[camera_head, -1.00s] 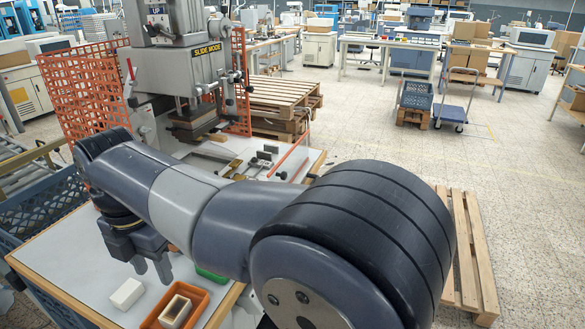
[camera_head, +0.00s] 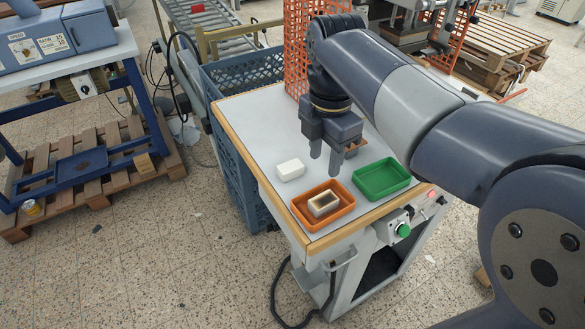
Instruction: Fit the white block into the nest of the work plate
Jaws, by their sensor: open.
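The orange tray (camera_head: 339,216) at the table's front holds a tan, box-like piece (camera_head: 325,204). An empty green tray (camera_head: 382,179) stands to its right. A blue crate (camera_head: 238,180) stands against the table's left side. An orange mesh guard (camera_head: 299,45) rises behind.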

